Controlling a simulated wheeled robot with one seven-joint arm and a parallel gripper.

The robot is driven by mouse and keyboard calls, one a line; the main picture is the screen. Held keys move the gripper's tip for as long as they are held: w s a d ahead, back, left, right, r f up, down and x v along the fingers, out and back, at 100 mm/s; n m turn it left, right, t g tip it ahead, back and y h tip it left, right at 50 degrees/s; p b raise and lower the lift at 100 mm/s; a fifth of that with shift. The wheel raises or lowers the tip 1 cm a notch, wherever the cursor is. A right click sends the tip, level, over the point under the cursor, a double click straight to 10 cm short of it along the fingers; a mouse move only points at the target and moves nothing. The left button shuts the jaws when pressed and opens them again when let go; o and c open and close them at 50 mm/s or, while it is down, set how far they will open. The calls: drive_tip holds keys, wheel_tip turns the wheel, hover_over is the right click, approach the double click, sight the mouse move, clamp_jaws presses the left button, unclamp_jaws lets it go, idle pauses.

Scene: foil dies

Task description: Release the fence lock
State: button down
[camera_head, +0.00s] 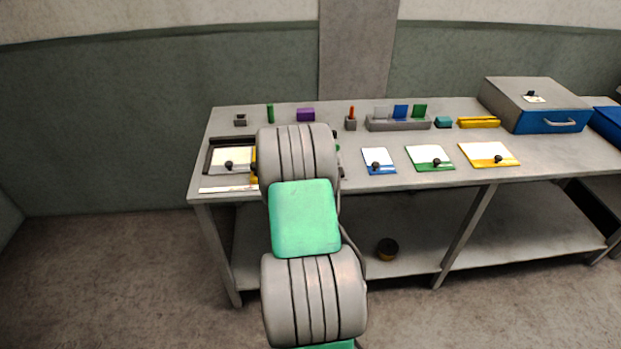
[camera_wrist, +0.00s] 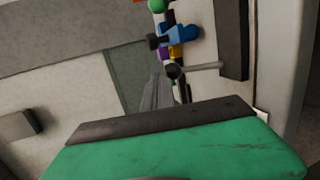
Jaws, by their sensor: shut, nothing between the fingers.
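I cannot tell for sure which part is the fence lock. In the wrist view a light rod with a dark ball knob (camera_wrist: 173,72) reaches left from a dark block (camera_wrist: 233,40). Beside it are a blue knob-like part (camera_wrist: 180,34), a green ball (camera_wrist: 157,5), and small purple and yellow parts. My gripper (camera_wrist: 165,112) fills the bottom of the wrist view as a green body with a dark front edge. It is shut and empty, below the knob in the picture; contact is not clear. In the head view my arm hides the gripper and the bench behind it.
The workbench (camera_head: 215,130) carries a dark-framed plate with a knob (camera_head: 215,155) at left. Blue (camera_head: 378,160), green (camera_head: 430,158) and yellow (camera_head: 488,155) boards lie right of my arm. A slotted grey rack (camera_head: 398,125) and a blue-drawer box (camera_head: 535,105) stand behind.

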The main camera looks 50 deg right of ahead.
drive_tip(key=shift+w+d+r, duration=0.1)
drive_tip(key=shift+r, duration=0.15)
idle(0.3)
drive_tip(key=s+a+r, duration=0.6)
drive_tip(key=a+r, duration=0.2)
drive_tip(key=r, duration=0.1)
drive_tip(key=shift+a, duration=0.35)
drive_tip(key=shift+w, duration=0.1)
